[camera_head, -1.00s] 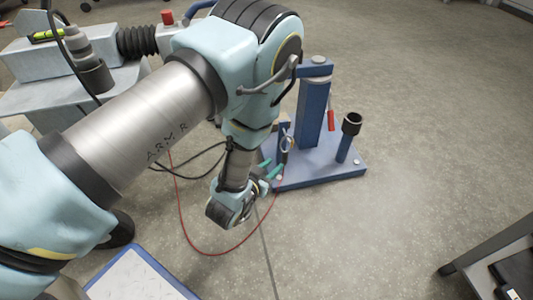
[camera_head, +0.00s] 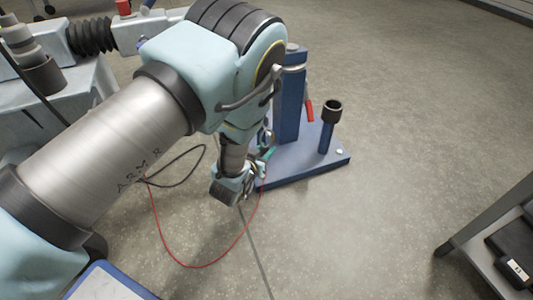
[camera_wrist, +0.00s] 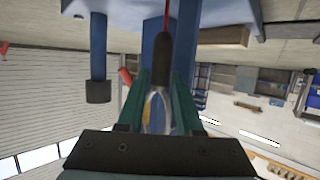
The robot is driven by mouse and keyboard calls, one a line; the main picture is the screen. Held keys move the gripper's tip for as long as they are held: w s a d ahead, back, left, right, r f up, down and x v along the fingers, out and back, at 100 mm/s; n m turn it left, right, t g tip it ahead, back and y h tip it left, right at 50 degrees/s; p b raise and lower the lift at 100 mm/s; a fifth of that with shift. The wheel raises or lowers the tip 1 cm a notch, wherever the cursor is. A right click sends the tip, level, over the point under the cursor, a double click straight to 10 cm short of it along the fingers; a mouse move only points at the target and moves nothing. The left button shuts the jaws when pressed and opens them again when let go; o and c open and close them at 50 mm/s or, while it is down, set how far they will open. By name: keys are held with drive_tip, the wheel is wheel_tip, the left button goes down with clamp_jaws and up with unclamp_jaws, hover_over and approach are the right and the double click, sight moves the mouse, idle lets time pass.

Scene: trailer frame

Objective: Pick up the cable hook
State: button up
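The cable hook (camera_wrist: 161,62) shows in the wrist view as a dark sleeve with a red cable at one end and a pale metal loop at the other. It lies between the two green fingers of my gripper (camera_wrist: 161,80), in front of the blue post. The fingers stand apart on both sides of it; whether they touch it is unclear. In the head view my gripper (camera_head: 264,160) is low beside the left edge of the blue stand (camera_head: 315,160). The hook is mostly hidden there by my wrist and fingers.
The stand carries a tall blue post (camera_head: 288,105) and a shorter post with a black cup (camera_head: 331,111). A red cable (camera_head: 205,266) loops over the floor. A grey bench (camera_head: 515,235) is at right, and machinery (camera_head: 60,85) at upper left.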

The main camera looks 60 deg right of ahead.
drive_tip(key=shift+d+f, duration=0.15)
drive_tip(key=shift+d, duration=0.25)
clamp_jaws()
